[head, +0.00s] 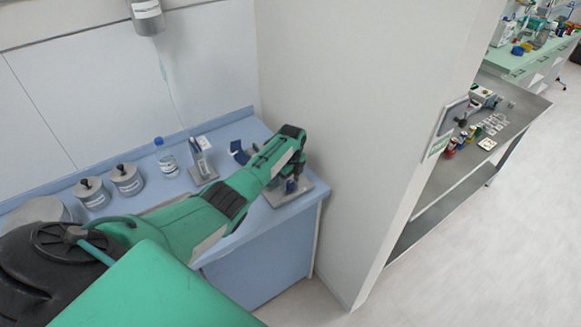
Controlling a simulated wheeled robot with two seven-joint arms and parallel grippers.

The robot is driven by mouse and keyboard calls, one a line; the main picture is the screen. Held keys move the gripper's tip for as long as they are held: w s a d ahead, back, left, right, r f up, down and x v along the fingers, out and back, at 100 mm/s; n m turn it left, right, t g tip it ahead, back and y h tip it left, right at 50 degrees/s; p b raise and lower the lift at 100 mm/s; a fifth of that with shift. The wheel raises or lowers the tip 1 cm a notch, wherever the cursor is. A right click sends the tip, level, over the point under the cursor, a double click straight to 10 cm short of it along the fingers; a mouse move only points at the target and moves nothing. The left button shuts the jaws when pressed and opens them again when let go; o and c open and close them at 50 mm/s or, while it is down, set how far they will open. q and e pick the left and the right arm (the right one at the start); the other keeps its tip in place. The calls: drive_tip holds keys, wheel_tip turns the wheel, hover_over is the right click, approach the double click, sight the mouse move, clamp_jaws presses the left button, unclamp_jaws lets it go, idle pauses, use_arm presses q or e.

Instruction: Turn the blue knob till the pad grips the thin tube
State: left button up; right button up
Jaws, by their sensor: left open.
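My left arm reaches across the blue counter from the lower left, and its wrist bends down at the counter's right end. My left gripper (291,176) is open and points down over a small device with a grey base plate (283,198). A small dark blue part, perhaps the blue knob (291,186), shows just under the gripper. I cannot tell whether the fingers touch it. My own arm hides most of the device. The pad and the thin tube cannot be made out. My right gripper is not in view.
On the counter (225,134) stand two lidded steel jars (92,194), a clear bottle with a blue cap (166,160), a small holder (202,168) and a blue item (239,152). A wall (350,110) rises close right of the device. A steel bench (470,150) lies beyond it.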

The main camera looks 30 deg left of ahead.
sight(291, 181)
use_arm(q)
wheel_tip(291, 181, up, 13)
drive_tip(key=b, duration=0.3)
drive_tip(key=shift+w, duration=0.3)
drive_tip(key=shift+r, duration=0.1)
